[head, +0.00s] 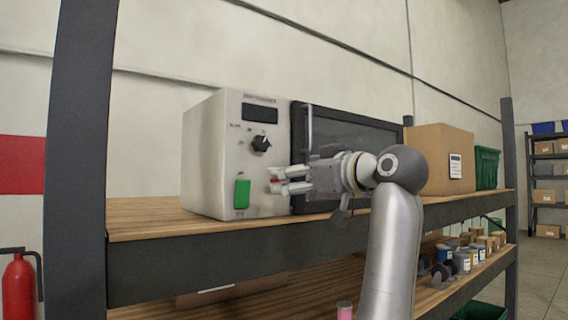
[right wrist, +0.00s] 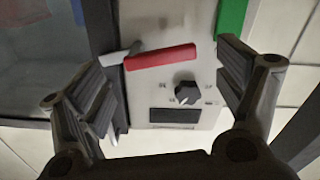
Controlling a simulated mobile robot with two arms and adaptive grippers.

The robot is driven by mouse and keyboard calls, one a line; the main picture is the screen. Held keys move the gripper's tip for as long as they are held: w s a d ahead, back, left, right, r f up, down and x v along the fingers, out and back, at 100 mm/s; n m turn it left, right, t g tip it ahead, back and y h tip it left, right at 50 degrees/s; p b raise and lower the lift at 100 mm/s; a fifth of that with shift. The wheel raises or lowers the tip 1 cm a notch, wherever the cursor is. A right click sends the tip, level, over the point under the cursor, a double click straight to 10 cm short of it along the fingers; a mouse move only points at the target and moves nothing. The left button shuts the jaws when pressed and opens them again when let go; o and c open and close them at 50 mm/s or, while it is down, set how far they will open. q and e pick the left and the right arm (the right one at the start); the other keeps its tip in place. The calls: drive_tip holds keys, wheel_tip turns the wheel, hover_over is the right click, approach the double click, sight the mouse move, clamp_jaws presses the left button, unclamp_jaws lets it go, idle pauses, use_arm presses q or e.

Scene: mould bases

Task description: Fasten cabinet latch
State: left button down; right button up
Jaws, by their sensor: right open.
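A light grey cabinet unit (head: 205,150) with a dark-fronted door (head: 355,132) stands on the wooden shelf. A red latch lever (right wrist: 160,56) with a grey mount at one end shows in the right wrist view, lying across the edge beside the control panel. In the head view only a bit of its red (head: 274,181) shows at my fingertips. My right gripper (head: 288,180) is open in front of the panel, and its fingers (right wrist: 172,62) stand on both sides of the lever. I cannot tell whether they touch it. My left gripper is not in view.
The panel has a black dial (head: 261,143), a dark display (head: 260,114) and a green button (head: 242,193). A cardboard box (head: 440,155) and a green bin (head: 487,167) stand right of the cabinet. A dark shelf post (head: 80,160) rises at the left.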

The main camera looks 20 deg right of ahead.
drive_tip(key=p+x, duration=0.1)
drive_tip(key=x, duration=0.2)
drive_tip(key=shift+w+a+r+p, duration=0.15)
drive_tip(key=shift+w+a+p, duration=0.1)
drive_tip(key=shift+p, duration=0.1)
drive_tip(key=shift+w, duration=0.5)
drive_tip(key=shift+s, duration=0.25)
drive_tip(key=c, duration=1)
